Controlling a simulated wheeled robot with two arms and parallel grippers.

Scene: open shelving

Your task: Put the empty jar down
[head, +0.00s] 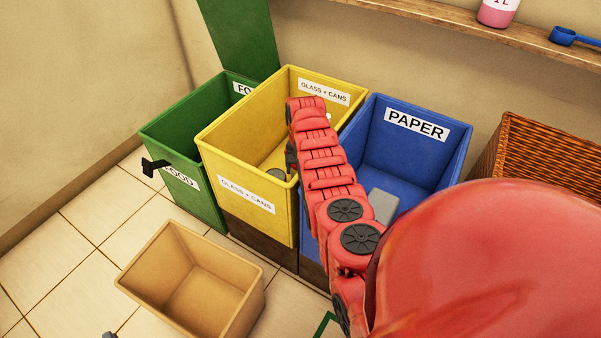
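My red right arm reaches from the lower right up over the yellow glass and cans bin (228,152). Its far end is above the bin's right side. Dark parts there seem to belong to my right gripper (291,158), but the arm covers most of it and its fingers cannot be made out. No jar can be clearly identified. A small grey round object (277,174) lies inside the yellow bin, and a small pale spot (328,116) shows beside the arm. My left gripper is not in view.
A green food bin (181,118) stands left of the yellow one. A blue paper bin (400,155) holding a grey item (382,205) stands right. A tan open box (190,285) is on the tiled floor. A wicker basket (545,155) and wooden shelf (480,28) are at right.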

